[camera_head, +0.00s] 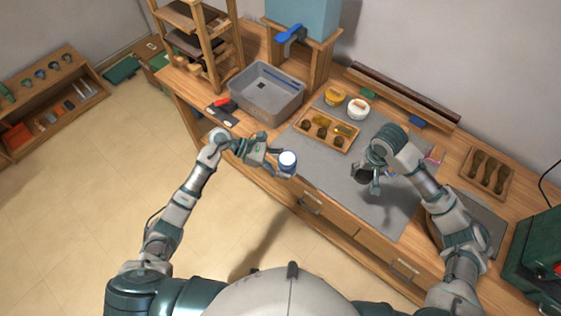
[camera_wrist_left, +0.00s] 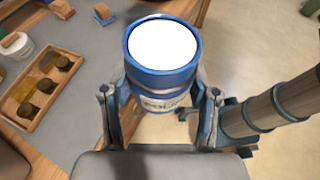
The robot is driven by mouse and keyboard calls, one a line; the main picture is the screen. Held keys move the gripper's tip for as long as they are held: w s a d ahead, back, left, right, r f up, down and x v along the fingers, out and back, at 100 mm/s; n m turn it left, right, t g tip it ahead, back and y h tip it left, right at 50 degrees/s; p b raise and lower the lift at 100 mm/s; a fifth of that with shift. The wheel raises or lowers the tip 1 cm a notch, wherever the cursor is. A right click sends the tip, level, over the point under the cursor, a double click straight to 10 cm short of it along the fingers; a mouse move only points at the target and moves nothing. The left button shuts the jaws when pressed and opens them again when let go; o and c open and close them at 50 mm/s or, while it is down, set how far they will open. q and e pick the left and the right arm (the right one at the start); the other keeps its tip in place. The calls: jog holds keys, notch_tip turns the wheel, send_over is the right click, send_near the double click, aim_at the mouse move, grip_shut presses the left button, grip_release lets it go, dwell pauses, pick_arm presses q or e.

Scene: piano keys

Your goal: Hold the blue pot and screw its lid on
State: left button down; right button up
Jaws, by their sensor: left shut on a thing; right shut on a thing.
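The blue pot (camera_head: 287,163) is held upright by my left gripper (camera_head: 279,163), off the table's front edge. In the left wrist view the pot (camera_wrist_left: 160,78) has a blue rim, a plain white round top and a label. My left gripper's fingers (camera_wrist_left: 160,118) are shut on its sides. No lid shows on the pot. My right gripper (camera_head: 368,182) is over the grey mat, to the right of the pot and apart from it. It is shut on a small dark round piece (camera_head: 363,176), which seems to be the lid; the fingers partly hide it.
The grey mat (camera_head: 335,180) is mostly clear. A wooden tray (camera_head: 328,131) with several dark round pieces lies on it, with yellow (camera_head: 335,95) and white (camera_head: 358,108) pots behind. A grey bin (camera_head: 267,91) stands left. Another wooden tray (camera_head: 487,172) lies right.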

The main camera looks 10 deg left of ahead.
jog(key=shift+a, duration=0.15)
jog(key=a+r+n, duration=0.1)
jog(key=a+r, duration=0.3)
jog(key=a, duration=0.3)
jog(key=a+r+n, duration=0.1)
jog(key=a+r, duration=0.4)
jog(key=a, duration=0.3)
jog(key=s+a+r+n, duration=0.1)
jog(key=a+r, duration=0.3)
jog(key=a, duration=0.4)
jog(key=shift+a+r+n, duration=0.25)
jog(key=shift+r+n, duration=0.05)
jog(key=shift+s+a+r, duration=0.25)
jog(key=shift+a+r, duration=0.05)
jog(key=shift+a, duration=0.05)
jog(key=shift+d, duration=0.1)
jog(key=shift+f, duration=0.1)
